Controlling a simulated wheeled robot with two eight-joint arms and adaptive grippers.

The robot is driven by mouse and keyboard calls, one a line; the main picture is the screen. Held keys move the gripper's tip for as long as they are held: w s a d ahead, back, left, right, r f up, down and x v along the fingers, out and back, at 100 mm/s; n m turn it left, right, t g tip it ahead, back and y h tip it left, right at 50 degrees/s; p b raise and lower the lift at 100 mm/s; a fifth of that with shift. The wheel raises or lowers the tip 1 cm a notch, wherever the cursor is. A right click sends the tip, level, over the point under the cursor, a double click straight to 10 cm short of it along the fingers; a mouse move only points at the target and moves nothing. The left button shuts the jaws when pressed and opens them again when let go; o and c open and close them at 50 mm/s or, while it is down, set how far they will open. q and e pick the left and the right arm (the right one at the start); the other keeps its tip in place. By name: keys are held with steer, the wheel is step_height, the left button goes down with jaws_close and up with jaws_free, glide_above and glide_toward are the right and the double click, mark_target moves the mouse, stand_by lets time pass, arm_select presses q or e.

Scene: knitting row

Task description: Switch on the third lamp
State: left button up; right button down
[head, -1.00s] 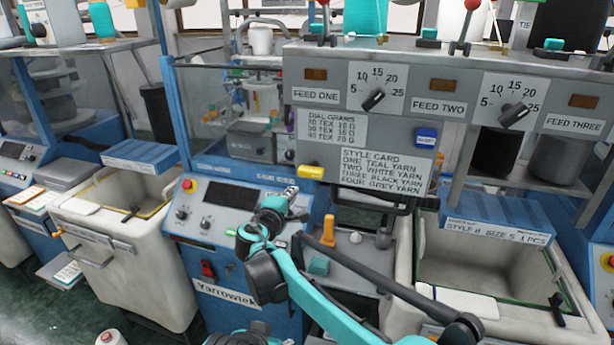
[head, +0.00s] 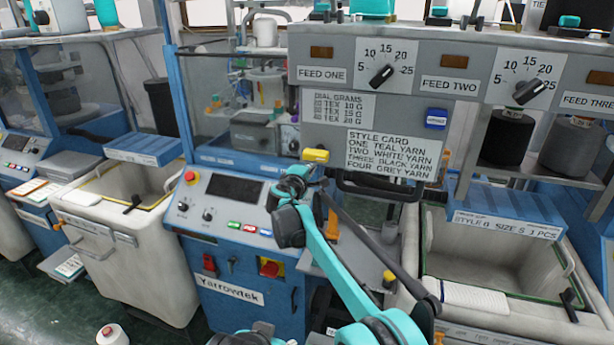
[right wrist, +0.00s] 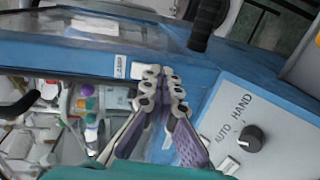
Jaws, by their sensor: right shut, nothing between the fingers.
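The panel of the knitting machine (head: 385,120) carries three small amber-brown lamp windows, none visibly glowing. One is above the FEED ONE label (head: 321,52), one above FEED TWO (head: 455,61), and one above FEED THREE (head: 601,75) at the right edge. My right gripper (head: 312,168) is close below a yellow block on the panel's lower left corner, well away from the lamps. In the right wrist view its fingers (right wrist: 163,78) are together and empty, over a blue ledge. A black AUTO/HAND knob (right wrist: 250,138) is to their right. My left gripper is out of view.
The yellow block (head: 316,155) sticks out near my right gripper. A blue switch (head: 436,118) and two dark dial knobs (head: 382,75) sit on the panel. A black bar handle (head: 385,190) runs below it. A grey bin (head: 480,250) stands at the right.

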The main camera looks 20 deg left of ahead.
steer(key=shift+w, duration=0.2)
steer(key=shift+w+f+p, duration=0.15)
steer(key=shift+w+p, duration=0.2)
steer(key=shift+p, duration=0.2)
steer(key=shift+f, duration=0.1)
